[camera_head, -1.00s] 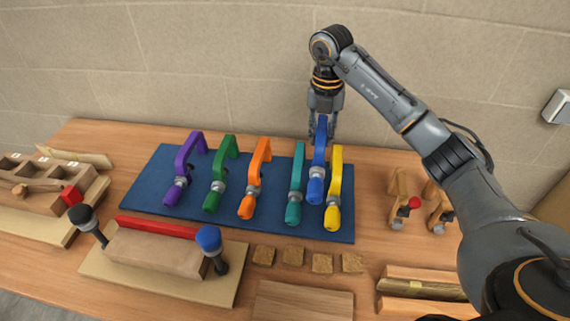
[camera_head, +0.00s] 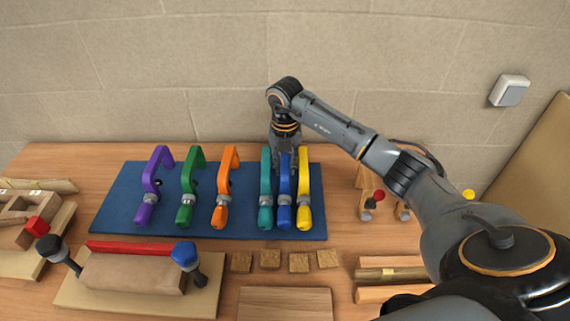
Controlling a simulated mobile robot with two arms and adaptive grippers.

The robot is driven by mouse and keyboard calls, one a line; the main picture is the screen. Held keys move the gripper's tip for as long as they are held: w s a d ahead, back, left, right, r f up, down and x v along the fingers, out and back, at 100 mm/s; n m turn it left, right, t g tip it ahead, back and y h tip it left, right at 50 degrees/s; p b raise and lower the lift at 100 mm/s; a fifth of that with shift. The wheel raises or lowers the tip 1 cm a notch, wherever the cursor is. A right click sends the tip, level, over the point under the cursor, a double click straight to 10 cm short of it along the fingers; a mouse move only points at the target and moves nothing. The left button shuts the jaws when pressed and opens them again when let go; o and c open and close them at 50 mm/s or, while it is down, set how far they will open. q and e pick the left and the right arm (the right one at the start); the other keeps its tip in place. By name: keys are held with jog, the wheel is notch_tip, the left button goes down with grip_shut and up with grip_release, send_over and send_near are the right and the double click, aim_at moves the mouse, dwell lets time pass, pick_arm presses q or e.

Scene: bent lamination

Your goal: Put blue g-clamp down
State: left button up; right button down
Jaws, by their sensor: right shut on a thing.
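The blue g-clamp (camera_head: 284,200) is at the right part of the blue mat (camera_head: 120,208), in the narrow space between the teal g-clamp (camera_head: 265,195) and the yellow g-clamp (camera_head: 304,190). My right gripper (camera_head: 284,158) is above the clamp's far end and is shut on it. The blue clamp lies in line with its neighbours, at or very near the mat; I cannot tell whether it touches it. The fingertips are partly hidden behind the clamps. Purple (camera_head: 150,190), green (camera_head: 189,190) and orange (camera_head: 226,190) g-clamps lie to the left. My left gripper is not in view.
Small brown blocks (camera_head: 270,259) and a wooden board (camera_head: 285,302) lie in front of the mat. A clamped wood piece (camera_head: 133,273) is at front left. Small wooden clamps (camera_head: 368,192) stand right of the mat. The wall is close behind.

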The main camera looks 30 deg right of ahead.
jog(key=c, duration=1.5)
grip_release()
jog(key=shift+o, duration=0.3)
jog(key=shift+r, duration=0.25)
notch_tip(320, 180, up, 12)
jog(key=b, duration=0.2)
jog(key=shift+f, duration=0.2)
